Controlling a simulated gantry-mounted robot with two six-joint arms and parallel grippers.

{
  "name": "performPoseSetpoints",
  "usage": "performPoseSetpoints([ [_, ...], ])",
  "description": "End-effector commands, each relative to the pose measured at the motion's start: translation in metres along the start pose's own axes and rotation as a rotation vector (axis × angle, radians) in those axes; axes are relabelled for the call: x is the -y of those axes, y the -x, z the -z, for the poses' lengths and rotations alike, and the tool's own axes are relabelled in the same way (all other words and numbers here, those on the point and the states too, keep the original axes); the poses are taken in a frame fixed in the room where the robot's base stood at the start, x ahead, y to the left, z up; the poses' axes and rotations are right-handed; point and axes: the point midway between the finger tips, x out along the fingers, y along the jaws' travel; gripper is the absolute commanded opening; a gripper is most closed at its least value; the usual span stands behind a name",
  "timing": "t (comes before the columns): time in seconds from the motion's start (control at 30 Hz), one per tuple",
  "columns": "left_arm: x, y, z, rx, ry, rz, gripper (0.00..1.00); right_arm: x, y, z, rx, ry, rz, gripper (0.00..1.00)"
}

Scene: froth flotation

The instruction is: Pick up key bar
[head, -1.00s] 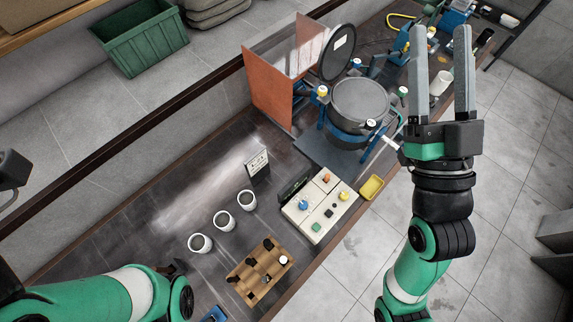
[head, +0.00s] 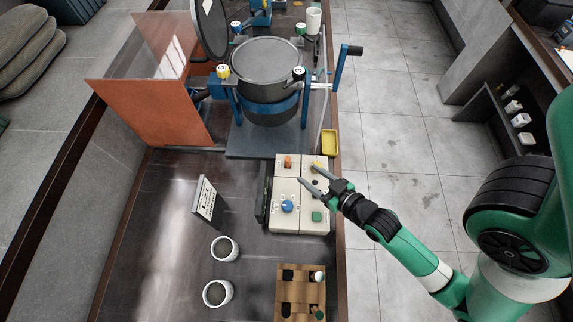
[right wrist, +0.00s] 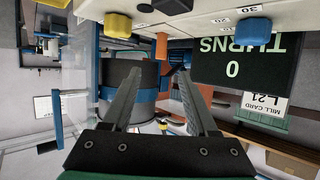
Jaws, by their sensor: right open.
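A small black piece (right wrist: 165,6) sits on the panel at the top of the right wrist view. It may be the key bar, but I cannot tell for sure. The cream control panel (head: 288,165) carries an orange button (head: 288,162), a blue knob (head: 287,206), a green button (head: 316,216) and a yellow button (head: 316,165). My right gripper (head: 309,176) is open over the panel's right half, its fingers pointing left and partly covering it. In the right wrist view its two fingers (right wrist: 158,78) are apart with nothing between them. My left gripper is out of view.
A grey lidded vessel (head: 265,65) in a blue frame stands behind the panel, with a crank (head: 350,50) at its right. A yellow tray (head: 330,143) lies by the bench's right edge. White cups (head: 224,249), a wooden rack (head: 300,290) and a card (head: 205,200) are nearby.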

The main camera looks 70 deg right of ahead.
Motion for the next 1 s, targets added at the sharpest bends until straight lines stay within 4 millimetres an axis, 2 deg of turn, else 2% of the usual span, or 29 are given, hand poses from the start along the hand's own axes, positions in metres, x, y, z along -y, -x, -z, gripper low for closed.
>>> performPoseSetpoints([
  [0.1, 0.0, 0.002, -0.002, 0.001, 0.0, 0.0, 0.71, 0.0, -0.023, 0.001, -0.003, 0.0, 0.0, 0.59],
  [0.2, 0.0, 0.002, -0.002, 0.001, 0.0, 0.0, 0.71, 0.0, -0.033, 0.0, -0.001, 0.0, 0.0, 0.59],
  [0.37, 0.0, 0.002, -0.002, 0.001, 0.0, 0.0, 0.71, 0.0, -0.037, 0.001, -0.001, 0.0, 0.001, 0.59],
  [0.6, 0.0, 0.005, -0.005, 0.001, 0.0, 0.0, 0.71, 0.001, -0.075, 0.002, -0.003, 0.0, 0.001, 0.59],
  [0.7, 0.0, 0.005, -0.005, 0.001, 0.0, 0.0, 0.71, 0.001, -0.085, 0.002, -0.002, 0.0, 0.001, 0.59],
  [0.93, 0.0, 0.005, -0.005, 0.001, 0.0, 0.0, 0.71, 0.001, -0.086, 0.002, 0.0, 0.0, 0.001, 0.59],
  [1.0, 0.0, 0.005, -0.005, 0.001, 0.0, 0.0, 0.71, 0.001, -0.086, 0.002, 0.0, 0.0, 0.001, 0.47],
])
